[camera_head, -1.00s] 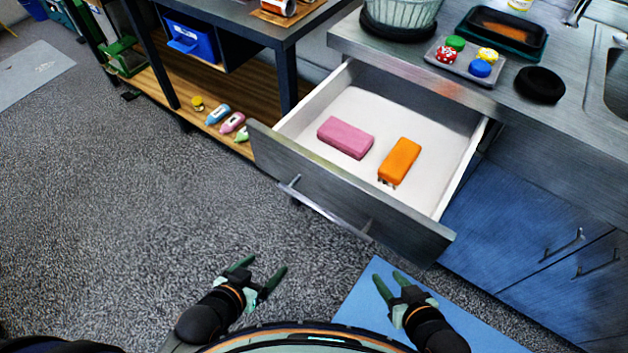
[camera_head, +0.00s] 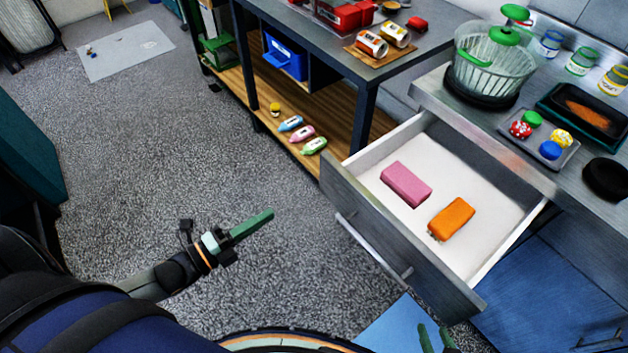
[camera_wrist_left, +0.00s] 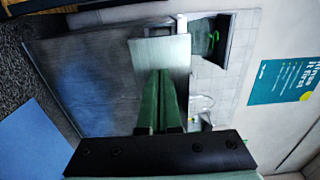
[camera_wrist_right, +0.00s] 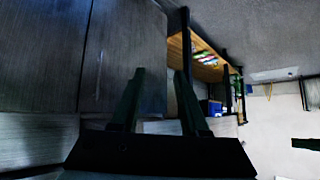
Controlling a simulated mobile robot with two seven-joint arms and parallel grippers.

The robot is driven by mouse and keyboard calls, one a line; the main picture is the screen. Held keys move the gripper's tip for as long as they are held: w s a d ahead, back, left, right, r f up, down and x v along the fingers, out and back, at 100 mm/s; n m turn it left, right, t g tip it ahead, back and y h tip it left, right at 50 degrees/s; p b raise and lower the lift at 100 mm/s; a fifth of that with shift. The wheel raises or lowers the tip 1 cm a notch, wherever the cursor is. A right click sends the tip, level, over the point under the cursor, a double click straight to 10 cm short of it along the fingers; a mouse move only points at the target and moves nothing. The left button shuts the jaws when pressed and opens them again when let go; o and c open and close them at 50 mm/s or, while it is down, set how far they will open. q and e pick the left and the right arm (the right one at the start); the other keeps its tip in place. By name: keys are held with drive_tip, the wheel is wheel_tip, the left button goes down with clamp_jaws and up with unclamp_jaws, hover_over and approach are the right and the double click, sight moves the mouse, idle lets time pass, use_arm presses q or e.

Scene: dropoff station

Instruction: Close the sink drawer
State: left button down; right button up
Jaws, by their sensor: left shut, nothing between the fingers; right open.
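The sink drawer (camera_head: 398,250) stands pulled out under the counter, its grey front and bar handle (camera_head: 372,248) facing me. Inside its white tray lie a pink block (camera_head: 406,184) and an orange block (camera_head: 452,218). My left gripper (camera_head: 268,214) is shut and empty, held over the floor to the left of the drawer front and apart from it. In the left wrist view its fingers (camera_wrist_left: 160,100) are together. My right gripper (camera_head: 434,338) is at the bottom edge, below the drawer front, only its fingertips showing. The right wrist view shows its fingers (camera_wrist_right: 155,95) apart with nothing between.
The counter (camera_head: 520,150) holds a salad spinner (camera_head: 496,75), a tray of small coloured items (camera_head: 540,140) and a black round dish (camera_head: 606,180). A shelf table (camera_head: 360,75) stands left of the drawer. Open carpet lies left of the drawer front.

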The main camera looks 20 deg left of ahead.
sight(325, 179)
use_arm(q)
drive_tip(key=x, duration=1.3)
drive_tip(key=shift+w+d, duration=0.2)
drive_tip(key=shift+w, duration=0.1)
